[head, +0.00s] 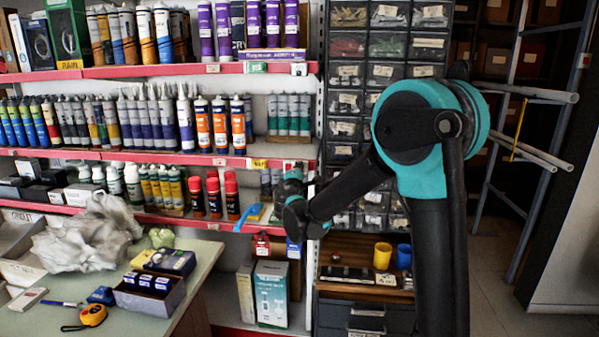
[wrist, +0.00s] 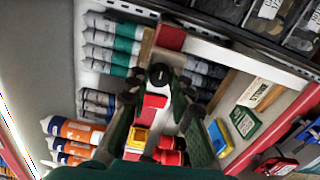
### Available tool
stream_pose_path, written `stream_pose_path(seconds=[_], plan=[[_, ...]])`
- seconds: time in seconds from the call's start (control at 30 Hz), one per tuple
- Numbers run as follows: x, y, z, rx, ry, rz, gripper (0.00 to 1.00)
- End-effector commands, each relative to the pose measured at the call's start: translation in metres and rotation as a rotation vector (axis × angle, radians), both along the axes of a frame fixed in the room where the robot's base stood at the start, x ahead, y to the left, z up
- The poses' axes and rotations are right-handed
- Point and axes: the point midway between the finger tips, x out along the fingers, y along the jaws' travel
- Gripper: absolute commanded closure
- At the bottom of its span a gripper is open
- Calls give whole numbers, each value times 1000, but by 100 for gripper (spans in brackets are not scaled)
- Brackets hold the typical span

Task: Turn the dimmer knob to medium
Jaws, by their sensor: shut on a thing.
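The dimmer knob (wrist: 160,75) is a small round black knob with a short white mark on its face. It shows in the upper middle of the wrist view, in front of the shelf edge. My gripper (wrist: 159,88) has one dark finger on each side of the knob and is shut on it. The fingertips partly cover the knob's sides and the mount behind it. In the head view my arm reaches to the right end of the shelves, and its own wrist hides the knob and the fingers. I cannot read any scale around the knob.
Shelves with red edges (head: 230,162) hold many tubes and cans close to my arm. Dark parts drawers (head: 345,128) stand to the right. A cluttered table (head: 215,255) is at lower left. A yellow cup (head: 382,256) and a blue cup (head: 403,257) stand low right.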

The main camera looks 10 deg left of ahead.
Motion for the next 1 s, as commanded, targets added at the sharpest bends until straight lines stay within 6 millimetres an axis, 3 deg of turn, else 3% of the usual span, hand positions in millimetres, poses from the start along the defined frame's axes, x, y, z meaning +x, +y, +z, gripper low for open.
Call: stream_pose_path(seconds=[0.7,0.73,0.8,1.0], plan=[[-1,-1,-1,80,-2,-1,100],[-1,-1,-1,80,-2,-1,77],[-1,-1,-1,80,-2,-1,70],[0,0,-1,79,-2,-1,70]])
